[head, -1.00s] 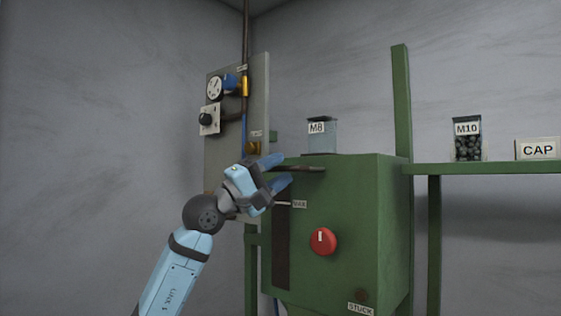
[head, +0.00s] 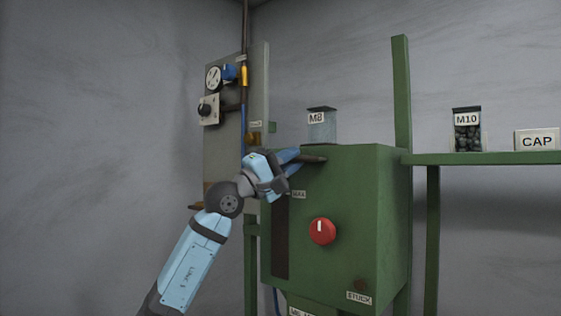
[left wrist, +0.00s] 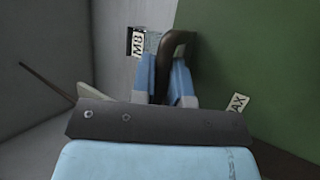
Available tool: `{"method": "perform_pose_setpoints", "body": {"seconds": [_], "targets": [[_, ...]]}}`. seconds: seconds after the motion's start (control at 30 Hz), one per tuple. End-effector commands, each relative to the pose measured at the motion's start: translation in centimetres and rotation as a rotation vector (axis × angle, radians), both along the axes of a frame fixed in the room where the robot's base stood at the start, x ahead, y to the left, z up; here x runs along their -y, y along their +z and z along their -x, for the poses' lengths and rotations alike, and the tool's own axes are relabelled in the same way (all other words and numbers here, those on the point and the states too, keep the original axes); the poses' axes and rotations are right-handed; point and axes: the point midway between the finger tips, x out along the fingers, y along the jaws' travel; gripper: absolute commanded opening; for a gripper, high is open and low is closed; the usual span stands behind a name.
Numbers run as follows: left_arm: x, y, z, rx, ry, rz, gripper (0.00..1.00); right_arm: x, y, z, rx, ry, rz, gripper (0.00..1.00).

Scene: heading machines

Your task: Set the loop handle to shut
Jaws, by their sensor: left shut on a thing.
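The loop handle (head: 315,158) is a dark bar at the upper front of the green machine box (head: 375,225), just below its top edge. In the left wrist view the dark loop (left wrist: 177,42) rises between the two blue fingers. My left gripper (head: 302,157) is shut on the loop handle, and its fingers hide part of it. The left wrist view shows the fingers (left wrist: 166,80) on both sides of the loop. My right gripper is not in view.
A clear M8 bin (head: 322,128) stands on the box. A red knob (head: 322,231) is on its front. A grey panel (head: 225,150) with a gauge (head: 213,79) stands behind on the left. A green shelf (head: 490,158) at right holds an M10 bin (head: 467,135) and a CAP box (head: 537,141).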

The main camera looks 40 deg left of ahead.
Motion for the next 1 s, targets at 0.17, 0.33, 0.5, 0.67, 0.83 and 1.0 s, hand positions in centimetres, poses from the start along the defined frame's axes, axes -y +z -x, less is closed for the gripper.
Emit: {"method": "perform_pose_setpoints", "body": {"seconds": [0.17, 0.33, 0.5, 0.67, 0.83, 1.0], "targets": [[0.1, 0.0, -2.4, 0.000, 0.001, 0.002, 0.00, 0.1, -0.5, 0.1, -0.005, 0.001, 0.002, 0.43], [0.1, 0.1, -2.6, 0.002, 0.001, 0.002, 0.00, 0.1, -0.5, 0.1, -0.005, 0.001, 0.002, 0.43], [0.1, 0.1, -2.6, 0.002, 0.002, 0.002, 0.24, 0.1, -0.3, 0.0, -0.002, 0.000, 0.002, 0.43], [0.1, 0.1, -2.6, 0.001, 0.001, 0.001, 0.39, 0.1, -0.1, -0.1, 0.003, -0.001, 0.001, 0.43], [0.2, 0.0, -2.6, 0.000, 0.002, 0.001, 0.39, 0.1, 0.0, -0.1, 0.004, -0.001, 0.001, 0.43], [0.1, -0.1, -2.5, 0.000, 0.002, 0.001, 0.39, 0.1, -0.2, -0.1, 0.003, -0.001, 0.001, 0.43]]}}
